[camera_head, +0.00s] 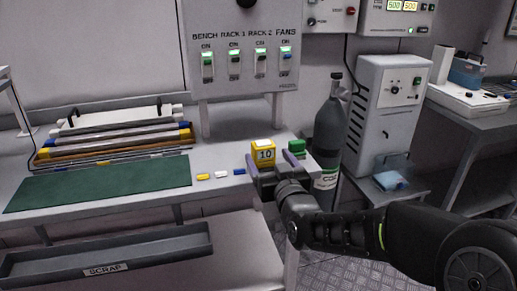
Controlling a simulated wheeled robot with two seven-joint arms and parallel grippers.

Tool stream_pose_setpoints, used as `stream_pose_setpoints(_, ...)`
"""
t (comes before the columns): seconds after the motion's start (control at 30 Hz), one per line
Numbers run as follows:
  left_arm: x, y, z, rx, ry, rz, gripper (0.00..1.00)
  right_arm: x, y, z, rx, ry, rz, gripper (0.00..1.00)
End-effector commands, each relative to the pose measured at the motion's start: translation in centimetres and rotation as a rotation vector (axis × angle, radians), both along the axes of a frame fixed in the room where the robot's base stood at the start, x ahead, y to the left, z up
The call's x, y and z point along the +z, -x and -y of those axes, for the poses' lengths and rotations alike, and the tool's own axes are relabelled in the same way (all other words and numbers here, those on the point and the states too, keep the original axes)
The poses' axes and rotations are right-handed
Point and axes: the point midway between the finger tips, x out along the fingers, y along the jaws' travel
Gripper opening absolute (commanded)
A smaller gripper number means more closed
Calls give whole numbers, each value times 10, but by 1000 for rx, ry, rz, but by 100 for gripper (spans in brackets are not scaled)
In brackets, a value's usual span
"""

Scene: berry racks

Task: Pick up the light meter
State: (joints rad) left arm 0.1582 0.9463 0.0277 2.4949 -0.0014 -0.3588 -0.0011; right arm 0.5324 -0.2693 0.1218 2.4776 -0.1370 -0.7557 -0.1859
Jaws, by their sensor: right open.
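A small yellow box-shaped device (263,150) with "10" on its pale front face looks like the light meter. It stands upright near the right end of the bench. My right gripper (272,165) is open at the near side of it, with one finger at its lower left and the other to its right. The fingers and wrist hide part of its base, and I cannot tell whether they touch it. My left gripper is not in view.
A green-topped block (297,146) stands close by on the right, with a dark gas cylinder (331,125) behind. Small coloured pieces (221,174) lie left of the device, beside a green mat (105,183). A switch panel (245,65) rises behind. A scrap tray (105,255) sits lower left.

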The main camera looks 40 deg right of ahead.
Motion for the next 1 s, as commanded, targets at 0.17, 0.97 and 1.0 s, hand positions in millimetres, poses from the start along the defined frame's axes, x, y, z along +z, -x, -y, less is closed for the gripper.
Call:
stream_pose_setpoints(0.17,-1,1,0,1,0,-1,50,2,1,1,-2,6,5,78)
stream_pose_setpoints(0.97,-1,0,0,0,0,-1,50,2,-25,9,-1,4,4,78)
stream_pose_setpoints(1.0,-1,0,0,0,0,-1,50,2,-26,10,-1,4,4,78)
